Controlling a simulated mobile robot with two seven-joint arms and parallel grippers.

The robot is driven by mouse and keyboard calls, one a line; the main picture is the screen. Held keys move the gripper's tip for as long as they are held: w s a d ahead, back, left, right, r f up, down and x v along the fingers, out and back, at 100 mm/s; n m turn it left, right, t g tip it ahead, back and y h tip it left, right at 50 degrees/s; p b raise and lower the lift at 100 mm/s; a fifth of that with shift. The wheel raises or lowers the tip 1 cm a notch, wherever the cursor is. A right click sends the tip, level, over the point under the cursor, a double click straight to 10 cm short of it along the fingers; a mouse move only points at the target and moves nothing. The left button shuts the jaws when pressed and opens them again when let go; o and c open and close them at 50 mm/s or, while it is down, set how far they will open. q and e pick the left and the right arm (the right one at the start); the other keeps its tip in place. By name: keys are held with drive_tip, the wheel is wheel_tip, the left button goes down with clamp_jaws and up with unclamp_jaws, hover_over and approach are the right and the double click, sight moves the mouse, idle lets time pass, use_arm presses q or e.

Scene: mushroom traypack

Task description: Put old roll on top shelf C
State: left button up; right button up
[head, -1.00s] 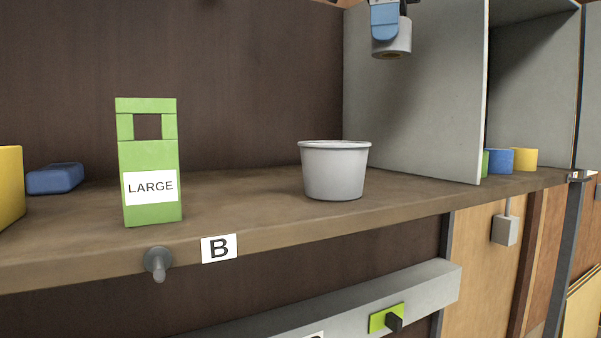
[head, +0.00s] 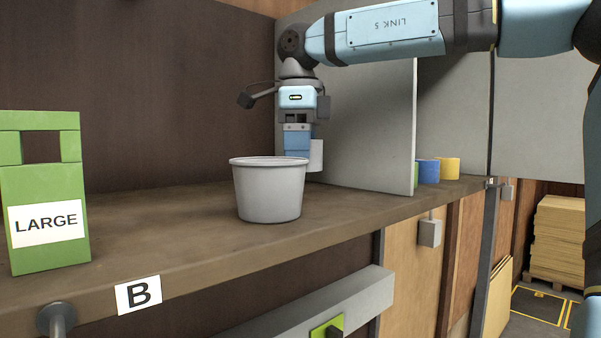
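A pale grey-white roll (head: 316,156) is at my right gripper (head: 298,153), behind the white bucket on the shelf marked B. My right gripper points down with blue fingers and appears shut on the roll. The bucket rim hides the fingertips and part of the roll, so I cannot tell whether the roll touches the shelf. No shelf label reading C is legible. My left gripper is not in view.
The white bucket (head: 268,192) stands on shelf B (head: 190,218) in front of the gripper.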

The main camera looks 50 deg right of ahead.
drive_tip(key=f, duration=0.3)
drive_tip(key=shift+s+f+p, duration=0.2)
drive_tip(key=shift+f+p, duration=0.1)
drive_tip(key=shift+f, duration=0.05)
drive_tip(key=shift+w+f, duration=0.15)
drive_tip(key=shift+f, duration=0.25)
drive_tip(key=o, duration=0.9)
drive_tip(key=shift+o, duration=0.2)
wheel_tip(320, 180, up, 12)
drive_tip(key=b, duration=0.1)
drive_tip(key=shift+r, duration=0.2)
